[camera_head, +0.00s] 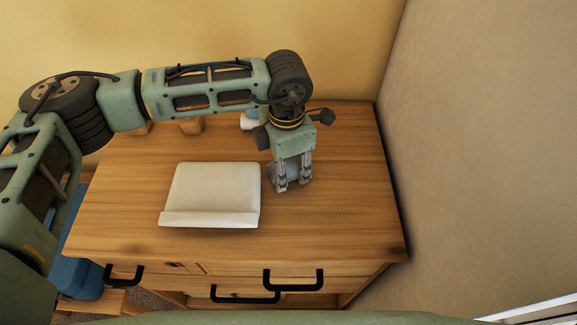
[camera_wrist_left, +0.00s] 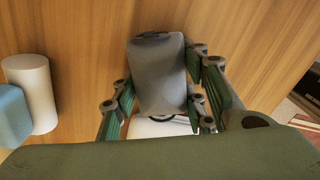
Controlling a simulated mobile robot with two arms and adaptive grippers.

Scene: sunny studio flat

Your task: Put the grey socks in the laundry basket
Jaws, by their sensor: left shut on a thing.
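A grey, rounded bundle that looks like the grey socks (camera_wrist_left: 160,75) lies between the fingers of my left gripper (camera_head: 293,184). In the head view the fingers point down at the desk top, right of a white stand, and mostly cover the bundle. In the left wrist view the gripper is shut on the bundle, which has a dark patch at its far end. I cannot tell whether it still touches the wood. No laundry basket can be made out. My right gripper is not in view.
The wooden desk (camera_head: 120,215) has black drawer handles. A white slanted stand (camera_head: 212,190) is left of my gripper. A white cylinder (camera_wrist_left: 32,90) and a light blue object (camera_wrist_left: 10,115) stand nearby. A wall (camera_head: 480,150) rises at right. A blue object (camera_head: 88,250) is low at left.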

